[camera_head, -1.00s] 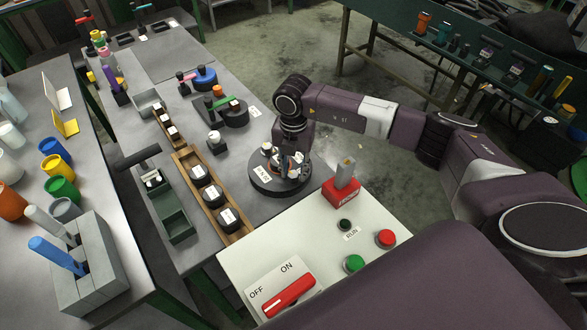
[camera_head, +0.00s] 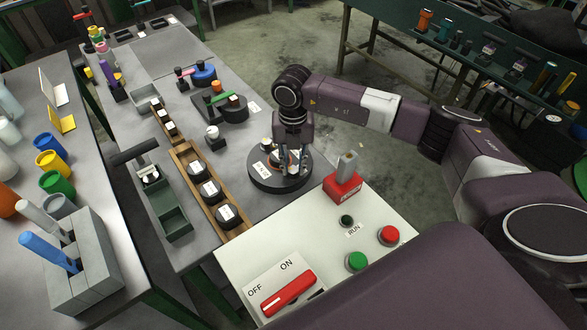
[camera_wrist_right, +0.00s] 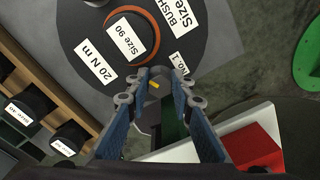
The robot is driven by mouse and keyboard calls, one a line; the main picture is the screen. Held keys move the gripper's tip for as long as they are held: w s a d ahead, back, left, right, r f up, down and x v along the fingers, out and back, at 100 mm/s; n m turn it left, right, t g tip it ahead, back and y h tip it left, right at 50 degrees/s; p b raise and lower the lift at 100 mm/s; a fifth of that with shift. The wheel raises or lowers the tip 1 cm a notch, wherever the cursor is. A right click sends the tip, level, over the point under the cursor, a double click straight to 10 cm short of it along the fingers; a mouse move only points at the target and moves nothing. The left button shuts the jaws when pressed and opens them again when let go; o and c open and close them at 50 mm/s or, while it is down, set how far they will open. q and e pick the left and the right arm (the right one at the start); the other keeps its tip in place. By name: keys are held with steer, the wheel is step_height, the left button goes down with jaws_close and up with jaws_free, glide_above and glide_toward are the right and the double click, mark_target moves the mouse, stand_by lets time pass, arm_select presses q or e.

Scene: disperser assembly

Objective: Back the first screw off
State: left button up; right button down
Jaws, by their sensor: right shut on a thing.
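The round black fixture (camera_head: 265,180) stands at the near right edge of the grey bench, and white labels lie on it. In the right wrist view the fixture (camera_wrist_right: 88,20) shows "20 N m" and "Size 90" labels and an orange ring (camera_wrist_right: 153,22). My right gripper (camera_head: 290,172) points down over the fixture's right part. In the wrist view its fingertips (camera_wrist_right: 156,78) are close together on a small grey piece with a yellow mark (camera_wrist_right: 154,86), which looks like the screw; most of it is hidden between the fingers. My left gripper is not seen.
A wooden rack (camera_head: 178,152) with black labelled parts and a green tray (camera_head: 172,221) stand left of the fixture. A red block with a grey upright (camera_head: 343,185) stands close on the right. The white control panel (camera_head: 235,262) with switch and buttons is in front.

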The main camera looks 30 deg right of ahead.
mark_target(291, 169)
steer(key=n+b, duration=0.4)
steer(key=n, duration=0.1)
steer(key=shift+w+a+f+n, duration=0.1)
steer(key=shift+f+n, duration=0.05)
steer(key=shift+n, duration=0.15)
steer(key=n+b, duration=0.3)
steer(key=shift+a+n, duration=0.1)
steer(key=shift+n, duration=0.2)
steer(key=shift+r+n+b, duration=0.2)
steer(key=shift+n+b, duration=0.35)
steer(key=shift+n, duration=0.25)
steer(key=c, duration=2)
jaws_free()
steer(key=shift+o, duration=0.2)
steer(key=shift+r, duration=0.1)
step_height(291, 169, up, 12)
